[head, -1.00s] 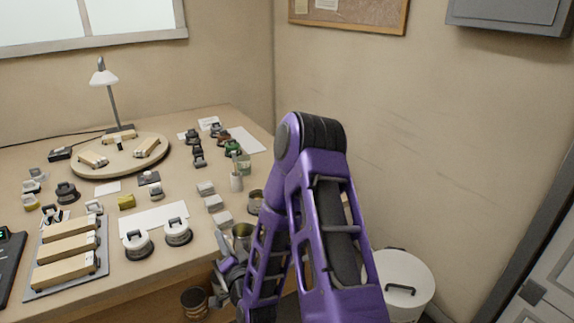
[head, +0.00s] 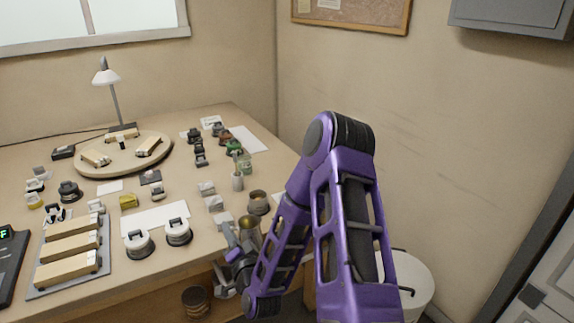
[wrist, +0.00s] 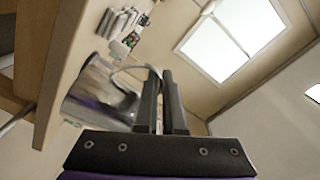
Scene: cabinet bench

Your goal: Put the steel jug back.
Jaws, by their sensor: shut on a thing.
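The steel jug (head: 250,227) is at the front right edge of the bench in the head view. It looks upright, with its lower part partly hidden by my arm. In the wrist view the shiny jug (wrist: 92,92) is left of the fingers and looks tilted because the camera is turned. My gripper (head: 235,243) is beside the jug on its near left side. In the wrist view my gripper (wrist: 161,78) is shut on the jug's handle, which is mostly hidden between the dark fingers. I cannot tell whether the jug touches the bench.
A brownish tin (head: 258,202) stands just behind the jug. White-handled pieces (head: 178,232) stand to the left. A white bin (head: 412,275) is on the floor at right, a dark pot (head: 195,300) below.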

